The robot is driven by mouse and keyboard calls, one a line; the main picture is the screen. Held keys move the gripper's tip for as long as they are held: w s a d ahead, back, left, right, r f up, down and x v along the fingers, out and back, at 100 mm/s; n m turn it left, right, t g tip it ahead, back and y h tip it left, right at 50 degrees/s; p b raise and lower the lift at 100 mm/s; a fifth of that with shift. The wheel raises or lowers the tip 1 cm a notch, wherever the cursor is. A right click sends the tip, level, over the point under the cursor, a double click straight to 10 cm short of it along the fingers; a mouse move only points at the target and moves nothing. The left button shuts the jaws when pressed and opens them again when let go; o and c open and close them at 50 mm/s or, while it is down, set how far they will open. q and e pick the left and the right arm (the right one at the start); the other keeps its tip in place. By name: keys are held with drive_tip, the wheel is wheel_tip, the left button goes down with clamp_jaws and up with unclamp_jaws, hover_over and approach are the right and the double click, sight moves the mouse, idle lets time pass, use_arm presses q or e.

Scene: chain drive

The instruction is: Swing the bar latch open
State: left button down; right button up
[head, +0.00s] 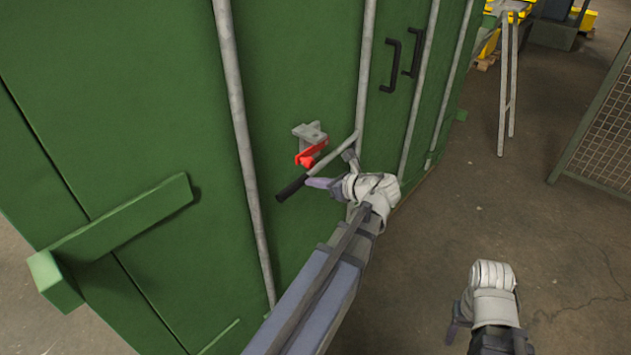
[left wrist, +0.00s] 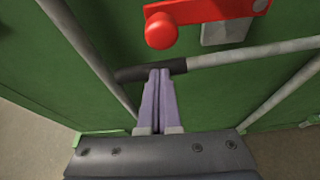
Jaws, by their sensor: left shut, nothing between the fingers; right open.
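A grey bar handle (head: 331,156) slants down-left from a vertical rod on the green doors to its black grip (head: 292,188). The grip also shows in the left wrist view (left wrist: 136,73). A red catch (head: 311,154) with a round knob (left wrist: 160,30) sits by a grey bracket (head: 310,133), just above the handle. My left gripper (head: 318,183) is shut and empty, its fingertips (left wrist: 159,72) at the grip's edge; whether they touch it is unclear. My right gripper (head: 458,322) is open, low and away from the doors; its fingers are partly hidden.
Grey vertical rods (head: 240,120) run along the doors. A green beam (head: 120,222) juts out at the left. Two black handles (head: 391,65) are farther along. A mesh panel (head: 605,135) stands at the right, with open floor (head: 450,210) between.

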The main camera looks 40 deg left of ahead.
use_arm(q)
drive_tip(key=shift+s+f+b, duration=0.15)
drive_tip(key=shift+f+b, duration=0.3)
drive_tip(key=shift+f, duration=0.5)
drive_tip(key=p+v, duration=0.4)
drive_tip(key=v, duration=0.6)
drive_tip(key=shift+w+r+p, duration=0.2)
drive_tip(key=shift+r+p, duration=0.15)
drive_tip(key=shift+r, duration=0.1)
use_arm(e)
wheel_tip(320, 180, up, 3)
use_arm(q)
drive_tip(key=s+d+f+n+h, duration=0.3)
drive_tip(key=d+f+n+h, duration=0.1)
drive_tip(key=d, duration=0.5)
drive_tip(key=s+d+f+n+h+b, duration=0.1)
drive_tip(key=s+d+f+n+h, duration=0.3)
drive_tip(key=d, duration=0.5)
drive_tip(key=s+d+f+n+g+h+b, duration=0.1)
drive_tip(key=s+d+f+n+h, duration=0.3)
drive_tip(key=d+f+n, duration=0.3)
drive_tip(key=shift+d+f+n, duration=0.2)
drive_tip(key=shift+d+n, duration=0.2)
drive_tip(key=shift+d, duration=0.7)
use_arm(e)
wheel_tip(320, 180, down, 2)
drive_tip(key=shift+f, duration=0.15)
